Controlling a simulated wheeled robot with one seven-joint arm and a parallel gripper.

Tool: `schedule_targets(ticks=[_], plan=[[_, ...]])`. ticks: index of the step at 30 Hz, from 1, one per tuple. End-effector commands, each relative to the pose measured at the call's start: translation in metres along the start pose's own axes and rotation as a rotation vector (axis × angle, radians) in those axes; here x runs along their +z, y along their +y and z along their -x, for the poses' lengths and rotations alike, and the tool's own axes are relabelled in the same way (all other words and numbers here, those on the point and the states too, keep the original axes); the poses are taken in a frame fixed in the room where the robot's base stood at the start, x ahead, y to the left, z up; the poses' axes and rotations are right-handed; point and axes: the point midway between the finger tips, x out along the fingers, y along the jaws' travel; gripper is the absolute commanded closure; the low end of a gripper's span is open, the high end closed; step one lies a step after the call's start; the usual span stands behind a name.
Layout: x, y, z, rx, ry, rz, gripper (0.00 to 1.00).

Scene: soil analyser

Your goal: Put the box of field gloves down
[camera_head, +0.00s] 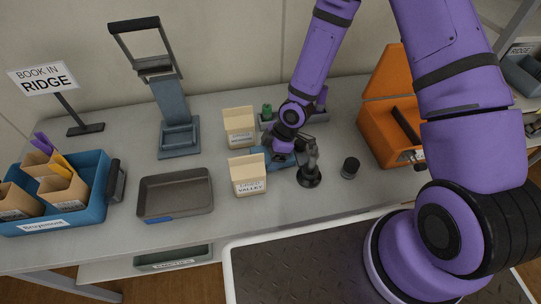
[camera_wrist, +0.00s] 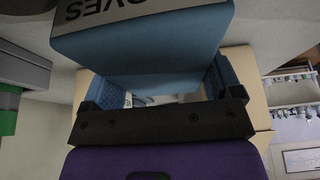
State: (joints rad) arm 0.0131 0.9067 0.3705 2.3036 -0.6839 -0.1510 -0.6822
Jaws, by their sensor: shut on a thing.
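The box of field gloves is blue. In the wrist view the box (camera_wrist: 150,45) fills the top middle, with a white label ending in "OVES". My gripper (camera_wrist: 166,88) has its two fingers on either side of the box and is shut on it. In the head view my gripper (camera_head: 283,148) points down over the middle of the bench (camera_head: 215,232), and part of the blue box (camera_head: 284,160) shows below it. My wrist hides much of the box. I cannot tell whether its underside touches the bench.
Two cardboard boxes (camera_head: 248,176) (camera_head: 239,128) stand left of my gripper. An empty grey tray (camera_head: 175,195), a blue crate (camera_head: 95,185) and an orange case (camera_head: 385,130) are farther out.

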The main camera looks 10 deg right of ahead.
Motion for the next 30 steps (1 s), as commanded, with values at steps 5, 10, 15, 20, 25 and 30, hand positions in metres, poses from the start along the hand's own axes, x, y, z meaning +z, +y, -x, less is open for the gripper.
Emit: schedule_targets(ticks=[5, 10, 15, 20, 25, 30], plan=[[0.005, 0.000, -0.013, 0.000, -0.001, 0.001, 0.40], [0.005, 0.000, -0.012, 0.001, 0.000, 0.001, 0.40], [0.006, 0.000, -0.014, 0.000, 0.000, 0.001, 0.06], [0.006, 0.000, -0.014, 0.000, 0.000, 0.001, 0.00], [0.005, 0.000, -0.011, 0.002, 0.000, 0.001, 0.00], [0.005, 0.001, 0.006, 0.003, 0.001, -0.001, 0.00]])
